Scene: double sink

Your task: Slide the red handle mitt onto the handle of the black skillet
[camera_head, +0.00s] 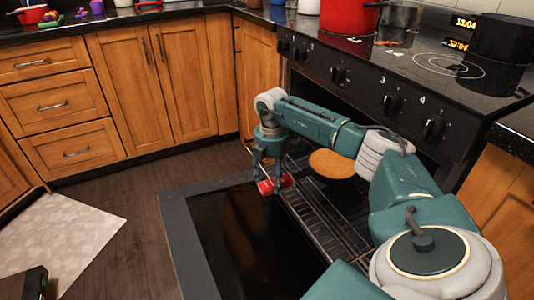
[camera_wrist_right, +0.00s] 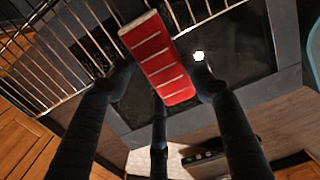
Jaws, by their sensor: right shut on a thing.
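The red handle mitt (camera_head: 276,185) is held at the tips of my right gripper (camera_head: 270,177), above the lowered oven door and beside the oven rack. In the right wrist view the mitt (camera_wrist_right: 159,62) is a red oblong with pale stripes and a pale end, lying between the dark fingers. My left gripper is not in view.
The dark oven door (camera_head: 245,240) is open and low, with the wire rack (camera_head: 318,218) beside it. A red pot (camera_head: 346,17) and a black pot (camera_head: 500,40) stand on the stove. Wooden cabinets (camera_head: 160,80) line the back left. Bare floor and a pale mat (camera_head: 60,235) lie left.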

